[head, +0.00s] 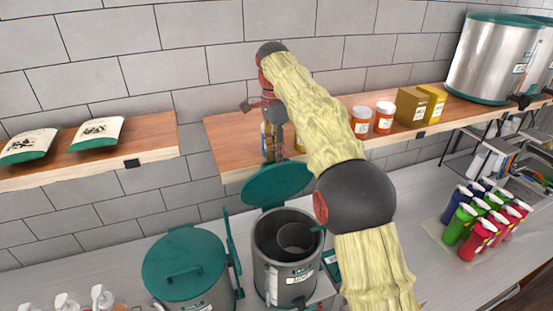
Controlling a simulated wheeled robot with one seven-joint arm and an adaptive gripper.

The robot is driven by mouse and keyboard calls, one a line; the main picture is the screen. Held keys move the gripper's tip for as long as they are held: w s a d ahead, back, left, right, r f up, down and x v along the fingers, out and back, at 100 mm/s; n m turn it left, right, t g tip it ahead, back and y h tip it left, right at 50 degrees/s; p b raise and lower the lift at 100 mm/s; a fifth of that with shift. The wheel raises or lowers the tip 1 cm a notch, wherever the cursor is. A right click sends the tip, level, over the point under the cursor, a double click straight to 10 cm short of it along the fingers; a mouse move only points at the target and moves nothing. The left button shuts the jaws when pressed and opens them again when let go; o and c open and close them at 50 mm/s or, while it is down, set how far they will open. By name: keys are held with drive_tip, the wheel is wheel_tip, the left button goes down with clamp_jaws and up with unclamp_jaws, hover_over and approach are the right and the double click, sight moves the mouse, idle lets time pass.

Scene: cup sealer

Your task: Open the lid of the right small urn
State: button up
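The right small urn (287,272) is a grey pot on the counter below the shelf. Its green lid (277,184) stands tipped up at the back, and the dark inside of the urn shows, with a grey round part in it. My gripper (272,150) hangs from the arm just above and behind the raised lid, in front of the shelf edge. Its fingers are small and dark here; I cannot tell if they touch the lid or how far apart they are.
The left small urn has its green lid (184,262) down. A wooden shelf (228,140) runs close behind my gripper, with orange-labelled jars (361,121), boxes (411,106) and a large steel urn (492,58). Coloured bottles (474,232) stand on the counter at right.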

drive_tip(key=r, duration=0.5)
drive_tip(key=shift+w+a+r, duration=0.1)
drive_tip(key=shift+w+r, duration=0.1)
drive_tip(key=shift+s+r, duration=0.1)
drive_tip(key=shift+r, duration=0.4)
drive_tip(key=shift+c, duration=0.2)
